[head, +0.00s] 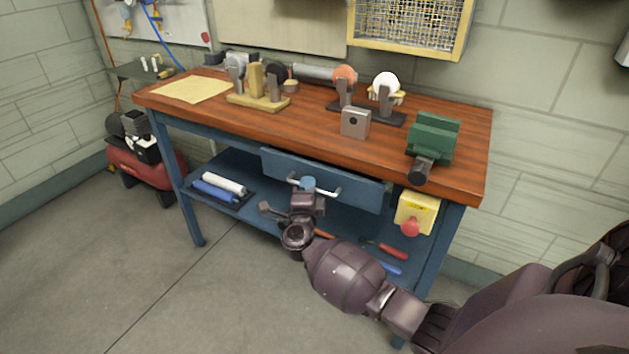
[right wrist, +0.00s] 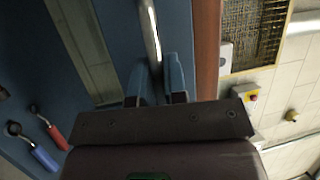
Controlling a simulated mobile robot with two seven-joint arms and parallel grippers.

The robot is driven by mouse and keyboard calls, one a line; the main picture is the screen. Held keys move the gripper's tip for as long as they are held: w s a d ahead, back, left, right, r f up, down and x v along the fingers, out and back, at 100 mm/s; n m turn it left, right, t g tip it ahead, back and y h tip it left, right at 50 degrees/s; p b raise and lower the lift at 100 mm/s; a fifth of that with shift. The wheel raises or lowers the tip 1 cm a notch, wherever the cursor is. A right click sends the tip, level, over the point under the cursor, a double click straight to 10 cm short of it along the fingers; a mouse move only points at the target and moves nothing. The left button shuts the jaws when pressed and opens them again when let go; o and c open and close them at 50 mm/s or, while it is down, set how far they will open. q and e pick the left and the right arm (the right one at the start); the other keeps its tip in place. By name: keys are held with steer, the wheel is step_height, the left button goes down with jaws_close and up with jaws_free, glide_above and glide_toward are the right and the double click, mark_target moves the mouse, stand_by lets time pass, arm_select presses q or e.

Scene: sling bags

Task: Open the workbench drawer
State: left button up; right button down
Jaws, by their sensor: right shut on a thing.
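The workbench drawer has a blue front (head: 355,187) under the wooden top, and a metal bar handle (head: 330,192) runs across it. A dark gap shows above the drawer front, which seems to stand a little out from the bench; how far is hard to tell. My right gripper (head: 308,183) is shut on the handle near its middle. In the right wrist view, the two blue fingers (right wrist: 158,85) close around the shiny handle bar (right wrist: 150,35). The drawer's inside is hidden. My left gripper is not in view.
The workbench top (head: 300,125) carries a green vise (head: 433,139) and several tools. A yellow box with a red button (head: 416,212) is right of the drawer. The lower shelf (head: 250,210) holds tools and rolls. The floor (head: 150,270) in front is clear at left.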

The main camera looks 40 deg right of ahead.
steer(key=s+a+p, duration=0.1)
steer(key=s+a, duration=0.3)
steer(key=a, duration=0.6)
steer(key=s+a+p, duration=0.1)
steer(key=s+a, duration=0.3)
steer(key=a, duration=0.7)
steer(key=shift+s+p, duration=0.3)
steer(key=shift+s, duration=0.1)
steer(key=c, duration=1.5)
jaws_free()
steer(key=shift+a, duration=0.1)
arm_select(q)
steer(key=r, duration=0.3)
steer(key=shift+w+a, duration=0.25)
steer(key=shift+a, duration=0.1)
arm_select(e)
steer(key=shift+o, duration=0.2)
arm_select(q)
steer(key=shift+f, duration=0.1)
